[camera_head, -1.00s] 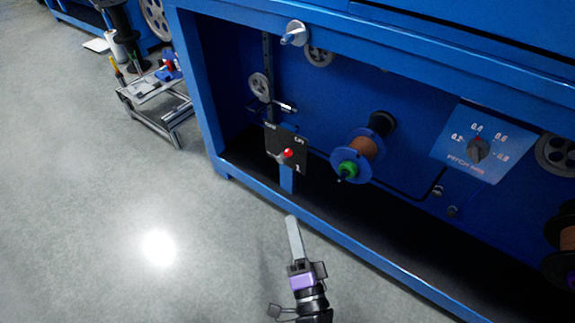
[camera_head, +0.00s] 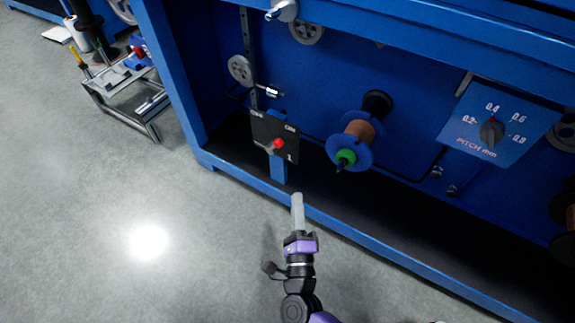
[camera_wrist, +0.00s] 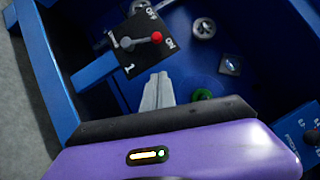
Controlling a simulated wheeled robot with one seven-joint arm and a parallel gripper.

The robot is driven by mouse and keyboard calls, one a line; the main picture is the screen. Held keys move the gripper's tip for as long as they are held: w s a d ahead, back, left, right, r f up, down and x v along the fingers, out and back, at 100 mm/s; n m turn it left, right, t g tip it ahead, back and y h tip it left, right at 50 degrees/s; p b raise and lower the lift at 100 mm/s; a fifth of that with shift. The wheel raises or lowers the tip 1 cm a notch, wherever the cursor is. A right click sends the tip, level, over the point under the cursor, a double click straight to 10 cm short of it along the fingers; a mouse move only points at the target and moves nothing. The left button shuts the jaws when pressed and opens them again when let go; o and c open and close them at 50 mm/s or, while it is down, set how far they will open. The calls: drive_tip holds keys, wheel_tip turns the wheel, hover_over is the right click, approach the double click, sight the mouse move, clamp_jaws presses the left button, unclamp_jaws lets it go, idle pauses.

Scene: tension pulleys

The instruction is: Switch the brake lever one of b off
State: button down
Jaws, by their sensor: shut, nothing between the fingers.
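The brake lever (camera_head: 278,143) has a red ball knob and sits on a black panel (camera_head: 262,130) marked OFF, ON and 1, on a blue post inside the machine's open bay. In the wrist view, the lever (camera_wrist: 157,37) points from its pivot toward the side marked ON. My gripper (camera_head: 297,199) is shut and empty, below and a little right of the panel, apart from it. In the wrist view my gripper's fingertips (camera_wrist: 160,80) point up into the bay, below the panel, not touching the lever.
A blue frame rail (camera_head: 340,232) runs along the bay's lower front edge. A copper spool with blue flange (camera_head: 367,152) and green hub stands right of the panel. A pitch dial (camera_head: 491,132) is farther right. A metal cart (camera_head: 125,92) stands at left; the grey floor is clear.

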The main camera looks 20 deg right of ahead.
sight(275, 145)
drive_tip(key=w+a+b+x, duration=0.1)
drive_tip(key=b+x, duration=0.3)
drive_tip(key=x, duration=0.8)
drive_tip(key=shift+w+a+r, duration=0.2)
drive_tip(key=shift+a+r, duration=0.25)
drive_tip(key=shift+a, duration=0.25)
drive_tip(key=shift+r, duration=0.15)
